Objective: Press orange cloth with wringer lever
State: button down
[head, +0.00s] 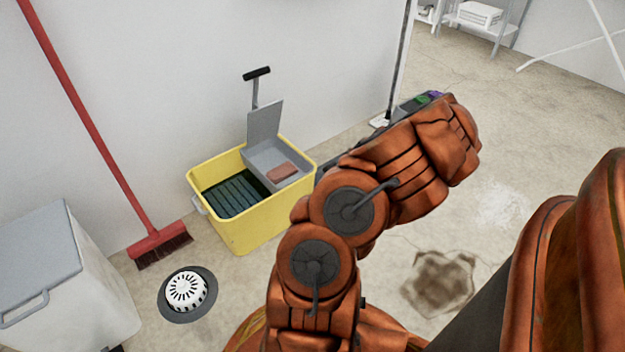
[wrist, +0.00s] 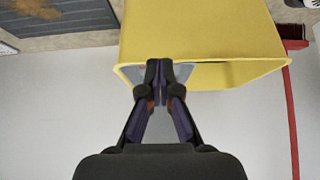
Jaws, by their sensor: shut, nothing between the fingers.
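A yellow bucket (head: 262,226) stands on the floor by the wall in the head view. A grey wringer (head: 264,122) is set at its back right, with an upright plate and a lever (head: 256,75) ending in a black grip. A folded orange-brown cloth (head: 282,172) lies in the wringer tray. In the wrist view, the bucket (wrist: 205,30) fills the upper middle, seen upside down. My gripper (wrist: 158,66) is shut and empty, its fingertips overlapping the bucket's rim in the picture. I cannot tell if they touch. The gripper is hidden behind my arm in the head view.
A red broom (head: 92,125) leans on the wall left of the bucket. A floor drain (head: 186,290) and a grey bin (head: 50,265) are at the left. A dark stain (head: 440,283) marks the floor. Shelves (head: 480,20) stand at the back right.

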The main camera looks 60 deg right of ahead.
jog(key=shift+s+a+f+p, duration=0.2)
jog(key=shift+s+a, duration=0.1)
jog(key=shift+s, duration=0.6)
jog(key=shift+s+a+f+p, duration=0.1)
jog(key=shift+s+a+p, duration=0.15)
jog(key=shift+s, duration=0.6)
jog(key=w+a+r+n+g+y+p, duration=0.1)
jog(key=w+a+r+p, duration=0.4)
jog(key=a+r, duration=0.3)
jog(key=w+a+r+n+y+p, duration=0.2)
jog(key=w+a+r+p, duration=0.25)
jog(key=r, duration=0.55)
jog(key=w+a+r+n+g+y+p, duration=0.1)
jog(key=w+a+r+p, duration=0.35)
jog(key=a+r, duration=0.3)
jog(key=s+a+r+n+g+p, duration=0.1)
jog(key=s+a+r+g+p, duration=0.15)
jog(key=a+r+p, duration=0.85)
jog(key=s+a+r+g+p, duration=0.25)
jog(key=a+r+p, duration=0.25)
jog(key=a+r, duration=0.7)
jog(key=s+a+r+p, duration=0.2)
jog(key=s+r+p, duration=0.3)
jog(key=r, duration=0.4)
jog(key=s+a+r+g+h+p, duration=0.1)
jog(key=s+a+r+p, duration=0.1)
jog(key=s+r+p, duration=0.4)
notch_tip(320, 180, up, 4)
jog(key=shift+s+f, duration=0.15)
jog(key=shift+s, duration=0.8)
